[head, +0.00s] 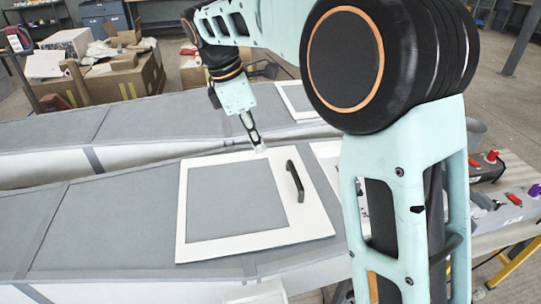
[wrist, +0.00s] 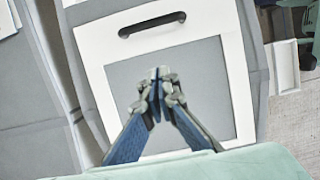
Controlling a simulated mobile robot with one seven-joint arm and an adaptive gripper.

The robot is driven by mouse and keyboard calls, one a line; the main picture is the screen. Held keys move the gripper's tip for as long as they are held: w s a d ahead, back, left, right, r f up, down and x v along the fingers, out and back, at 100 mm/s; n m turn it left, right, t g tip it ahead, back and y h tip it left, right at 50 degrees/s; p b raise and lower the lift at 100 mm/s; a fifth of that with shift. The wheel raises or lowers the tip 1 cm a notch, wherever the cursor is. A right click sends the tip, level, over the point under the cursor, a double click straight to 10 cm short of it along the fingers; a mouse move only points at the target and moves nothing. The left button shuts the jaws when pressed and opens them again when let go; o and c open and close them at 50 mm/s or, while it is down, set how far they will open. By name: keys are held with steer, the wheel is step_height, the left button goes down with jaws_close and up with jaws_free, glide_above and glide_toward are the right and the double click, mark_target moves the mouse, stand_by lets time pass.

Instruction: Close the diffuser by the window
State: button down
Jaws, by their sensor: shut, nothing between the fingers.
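A white-framed panel with a grey middle (head: 235,200) and a black bar handle (head: 296,180) lies on the near grey duct-like mould. It looks about flat; I cannot tell whether it stands slightly raised. In the wrist view the panel (wrist: 190,85) fills the middle, with its handle (wrist: 152,24) near the top. My gripper (head: 262,147) is over the panel's far edge in the head view, left of the handle and apart from it. In the wrist view my gripper (wrist: 158,76) is shut and empty, its fingertips pointing at the panel. No window shows, so I cannot tell which diffuser is meant.
Another white-framed panel (head: 293,98) lies on the far mould, and one more (head: 328,152) is partly hidden behind my arm. Cardboard boxes (head: 110,83) stand at the back left. Tools and clamps (head: 512,197) lie on a table at the right.

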glide_toward(284, 187)
steer(key=shift+s+a+f+b, duration=0.1)
steer(key=shift+a+f+b, duration=0.15)
steer(key=shift+f, duration=0.3)
steer(key=shift+s+a+f+b, duration=0.1)
steer(key=shift+a+f, duration=0.1)
steer(key=shift+f, duration=0.35)
steer(key=shift+w+d+f, duration=0.15)
steer(key=shift+w+d, duration=0.05)
steer(key=shift+d, duration=0.45)
steer(key=shift+w+d+f, duration=0.2)
steer(key=shift+d, duration=0.4)
steer(key=shift+w+d+f, duration=0.15)
steer(key=shift+w+d, duration=0.05)
steer(key=shift+d, duration=0.45)
